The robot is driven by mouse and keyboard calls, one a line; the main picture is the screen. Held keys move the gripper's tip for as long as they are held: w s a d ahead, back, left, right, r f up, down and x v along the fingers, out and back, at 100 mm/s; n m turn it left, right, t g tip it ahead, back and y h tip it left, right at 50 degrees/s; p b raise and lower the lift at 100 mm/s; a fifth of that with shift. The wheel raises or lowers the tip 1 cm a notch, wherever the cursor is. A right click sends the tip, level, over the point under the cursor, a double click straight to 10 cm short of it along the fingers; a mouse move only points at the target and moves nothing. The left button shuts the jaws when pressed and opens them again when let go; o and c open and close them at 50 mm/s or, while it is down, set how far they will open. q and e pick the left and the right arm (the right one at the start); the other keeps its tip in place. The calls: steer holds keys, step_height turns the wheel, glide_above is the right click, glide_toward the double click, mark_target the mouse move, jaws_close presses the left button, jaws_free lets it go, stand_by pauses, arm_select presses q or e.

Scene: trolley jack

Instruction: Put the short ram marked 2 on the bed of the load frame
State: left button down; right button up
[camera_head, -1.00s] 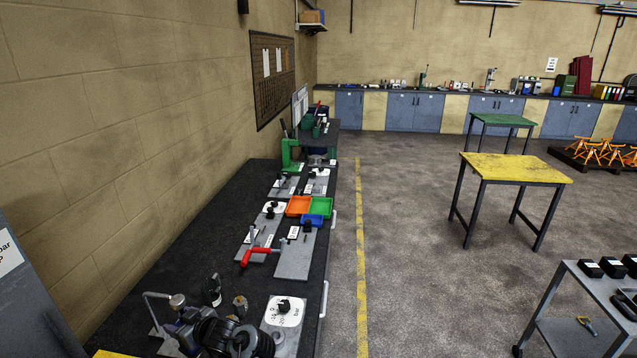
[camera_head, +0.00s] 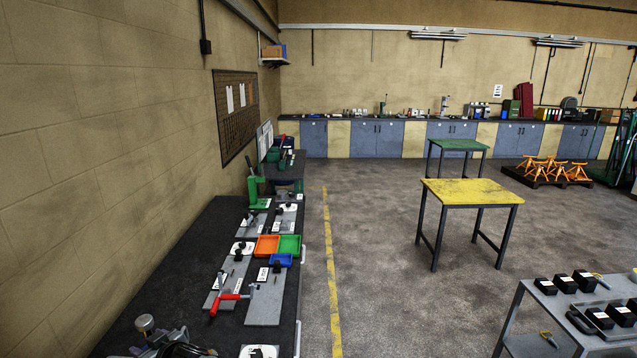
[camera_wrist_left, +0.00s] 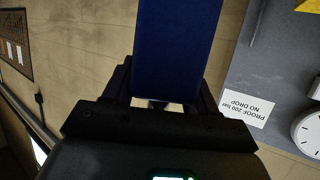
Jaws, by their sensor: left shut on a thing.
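My left gripper (camera_wrist_left: 165,98) is shut on a smooth dark blue body (camera_wrist_left: 178,45), which runs from the jaws past the top edge of the left wrist view. No number shows on it, so I cannot confirm that it is the ram marked 2. A grey panel (camera_wrist_left: 245,75) stands to the right in that view, with a "PROOF 200 bar NO DROP" label (camera_wrist_left: 248,106) and a round dial (camera_wrist_left: 309,133). I cannot tell whether it belongs to the load frame. The bed is not identifiable. My right gripper is not in view.
A dark bench (camera_head: 180,275) runs along the left wall. It carries grey plates, a red-handled tool (camera_head: 228,299), an orange tray (camera_head: 266,246), a green tray (camera_head: 290,245) and a green upright tool (camera_head: 256,190). A yellow table (camera_head: 470,191) and a grey trolley (camera_head: 545,310) stand right. Floor between is open.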

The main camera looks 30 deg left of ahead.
arm_select(q)
steer(key=w+d+f+m+t+h+b, duration=0.2)
steer(key=w+d+m+t, duration=0.35)
steer(key=d, duration=0.25)
steer(key=w+d+f+m+t+h+b, duration=0.2)
steer(key=w+d+f+m+t+h, duration=0.15)
steer(key=w+d, duration=0.3)
steer(key=s+d+f+m+t+h+b, duration=0.15)
steer(key=d+f+m+h, duration=0.3)
steer(key=d, duration=0.85)
steer(key=s+d+f+m+t+h+b, duration=0.15)
steer(key=d+f+m+h, duration=0.3)
steer(key=d, duration=0.75)
steer(key=s+r+n+p, duration=0.1)
steer(key=s+r+p, duration=0.7)
steer(key=r+p, duration=0.5)
steer(key=shift+s+d+t+p, duration=0.25)
steer(key=shift+t+p, duration=0.15)
steer(key=shift+p, duration=1.4)
steer(key=shift+d+y, duration=0.1)
steer(key=shift+y, duration=0.15)
